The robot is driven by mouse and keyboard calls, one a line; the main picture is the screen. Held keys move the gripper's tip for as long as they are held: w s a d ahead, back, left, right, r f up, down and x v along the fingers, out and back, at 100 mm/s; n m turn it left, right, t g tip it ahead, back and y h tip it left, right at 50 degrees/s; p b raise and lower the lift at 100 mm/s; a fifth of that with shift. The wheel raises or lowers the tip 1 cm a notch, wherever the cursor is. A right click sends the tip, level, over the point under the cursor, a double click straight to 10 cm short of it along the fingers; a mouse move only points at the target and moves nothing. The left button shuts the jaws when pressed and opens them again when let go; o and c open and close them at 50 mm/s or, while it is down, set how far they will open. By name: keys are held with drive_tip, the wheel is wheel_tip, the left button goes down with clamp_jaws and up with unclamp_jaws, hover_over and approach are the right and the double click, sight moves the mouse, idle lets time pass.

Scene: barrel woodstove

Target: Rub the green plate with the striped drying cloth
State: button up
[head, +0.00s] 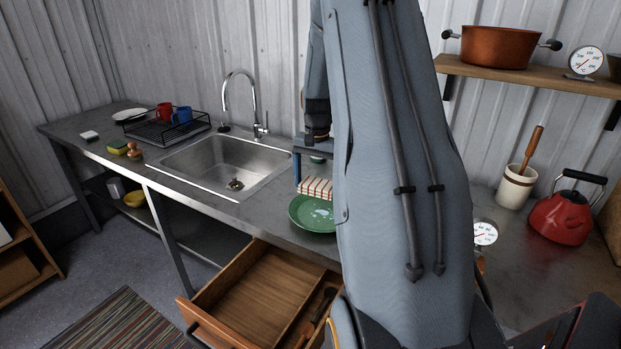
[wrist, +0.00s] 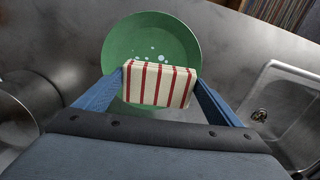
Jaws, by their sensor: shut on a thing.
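The striped drying cloth (wrist: 158,84) is a folded white block with red stripes. My gripper (wrist: 160,86) is shut on it, with one blue finger at each side. The green plate (wrist: 150,36) lies on the steel counter and carries several pale spots. In the wrist view the cloth covers the plate's near part; I cannot tell whether they touch. In the head view the cloth (head: 316,188) shows just above the plate's back edge, and my arm hides the right side of the plate (head: 312,214).
The sink (head: 232,163) lies left of the plate. An open wooden drawer (head: 255,290) juts out below the counter. A dish rack (head: 168,128) with red and blue mugs stands farther left. A red kettle (head: 566,212) and a crock (head: 515,187) stand at the right.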

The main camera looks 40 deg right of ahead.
drive_tip(key=b, duration=0.4)
hover_over(317, 214)
drive_tip(key=shift+w+f, duration=0.1)
drive_tip(key=shift+f, duration=2.9)
drive_tip(key=shift+f, duration=0.55)
drive_tip(key=shift+s+d+r+p, duration=0.1)
drive_tip(key=shift+s+d+p, duration=0.15)
drive_tip(key=shift+s, duration=0.3)
drive_tip(key=shift+s+d+f+p, duration=0.1)
drive_tip(key=shift+s+d+p, duration=0.1)
drive_tip(key=shift+s, duration=0.4)
drive_tip(key=shift+s+d+r+p, duration=0.15)
drive_tip(key=shift+s+p, duration=0.1)
drive_tip(key=shift+s, duration=0.3)
drive_tip(key=shift+w, duration=0.15)
drive_tip(key=shift+w+a+f, duration=0.15)
drive_tip(key=shift+w+a, duration=0.15)
drive_tip(key=shift+w, duration=0.5)
drive_tip(key=shift+w+a+f, duration=0.1)
drive_tip(key=shift+w+a, duration=0.2)
drive_tip(key=shift+w, duration=0.5)
drive_tip(key=shift+s+d, duration=0.1)
